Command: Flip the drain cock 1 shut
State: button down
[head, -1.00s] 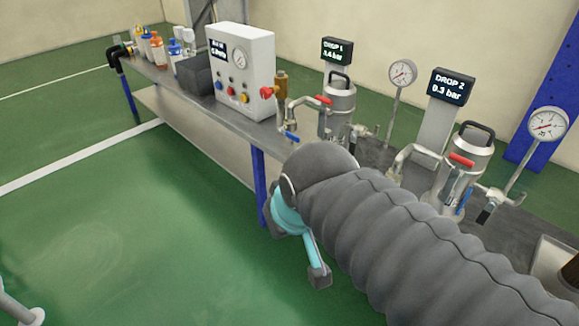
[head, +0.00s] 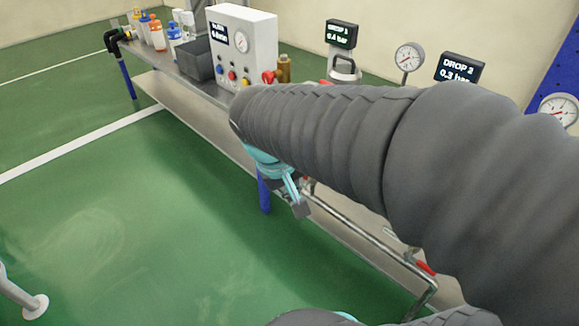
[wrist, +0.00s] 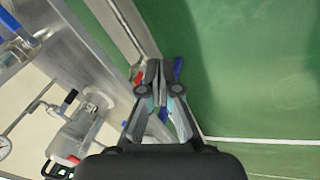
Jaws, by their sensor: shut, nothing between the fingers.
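My gripper (head: 301,207) is shut and empty, pointing down in front of the bench edge, beside the low pipe. In the wrist view its closed fingers (wrist: 158,66) point toward the pipe. A small red handle (wrist: 138,77) shows just left of the fingertips there; it looks like drain cock 1, partly hidden by the gripper. In the head view a bit of red (head: 306,180) shows at the pipe's near-bench end. I cannot tell whether the fingers touch the handle, or its exact angle.
A second red handle (head: 426,268) sits at the pipe's right end, below the bench. The metal pipe (head: 365,238) runs along the bench front. A blue bench leg (head: 264,196) stands behind my gripper.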

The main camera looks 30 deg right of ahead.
jog(key=w+d+f+g+h, duration=0.2)
jog(key=w+f+h, duration=0.2)
jog(key=w, duration=0.3)
jog(key=w+d+f+g+h, duration=0.1)
jog(key=w+d+f+h, duration=0.1)
jog(key=w+f+h, duration=0.35)
jog(key=w+a+f+n+t+h+b, duration=0.1)
jog(key=w+a+f+t+h, duration=0.2)
jog(key=w+f, duration=0.6)
jog(key=w+h, duration=0.2)
jog(key=w, duration=0.2)
jog(key=shift+a+n, duration=0.25)
jog(key=shift+n, duration=0.15)
jog(key=s+d+p, duration=0.1)
jog(key=s+d, duration=0.1)
jog(key=d, duration=0.9)
jog(key=shift+s+d, duration=0.2)
jog(key=shift+s, duration=0.2)
jog(key=shift+a, duration=0.1)
